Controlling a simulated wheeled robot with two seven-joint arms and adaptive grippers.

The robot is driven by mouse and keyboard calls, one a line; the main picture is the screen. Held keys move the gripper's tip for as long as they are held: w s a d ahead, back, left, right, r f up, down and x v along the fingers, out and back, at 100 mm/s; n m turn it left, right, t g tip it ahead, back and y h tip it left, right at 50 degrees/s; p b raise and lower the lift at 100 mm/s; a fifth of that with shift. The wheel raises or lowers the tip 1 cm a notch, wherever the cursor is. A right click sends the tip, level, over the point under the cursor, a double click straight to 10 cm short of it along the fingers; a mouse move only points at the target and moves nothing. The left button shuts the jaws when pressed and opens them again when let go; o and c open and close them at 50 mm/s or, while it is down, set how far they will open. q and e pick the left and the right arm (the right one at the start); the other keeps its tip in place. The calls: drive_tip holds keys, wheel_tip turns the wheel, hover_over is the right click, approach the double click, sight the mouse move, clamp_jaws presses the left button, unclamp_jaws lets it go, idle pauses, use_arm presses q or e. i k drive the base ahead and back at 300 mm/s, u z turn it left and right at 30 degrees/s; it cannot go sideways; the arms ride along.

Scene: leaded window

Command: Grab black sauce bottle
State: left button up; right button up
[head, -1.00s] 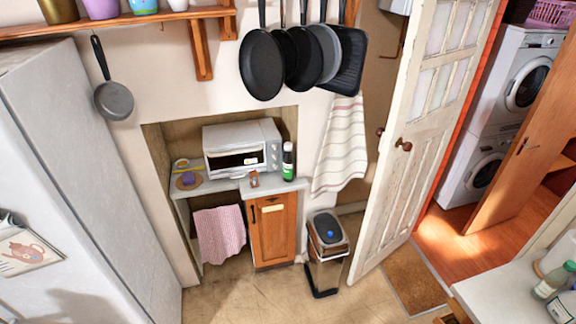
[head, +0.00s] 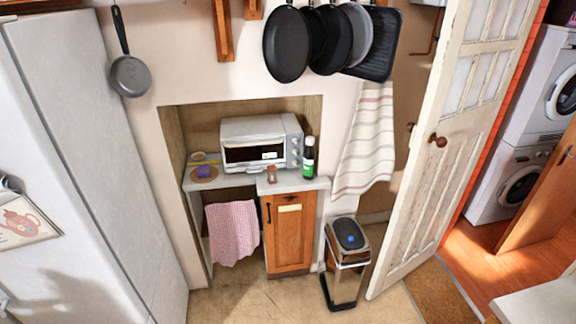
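A dark bottle with a green label and a pale cap band (head: 308,158) stands upright on the counter (head: 290,186) in the alcove, just right of the white toaster oven (head: 255,143). It looks like the black sauce bottle; its lettering is too small to read. A small jar with a reddish-brown body (head: 271,174) stands to its left, in front of the oven. Neither of my grippers shows in the head view.
A wooden cabinet (head: 290,232) is below the counter, with a pink cloth (head: 232,231) beside it. A pedal bin (head: 347,262) stands right of it, near the open door (head: 450,130). A fridge (head: 95,170) flanks the left. Floor in front is clear.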

sight(308, 152)
drive_tip(key=u, duration=0.5)
drive_tip(key=i, duration=2.6)
drive_tip(key=z, duration=0.65)
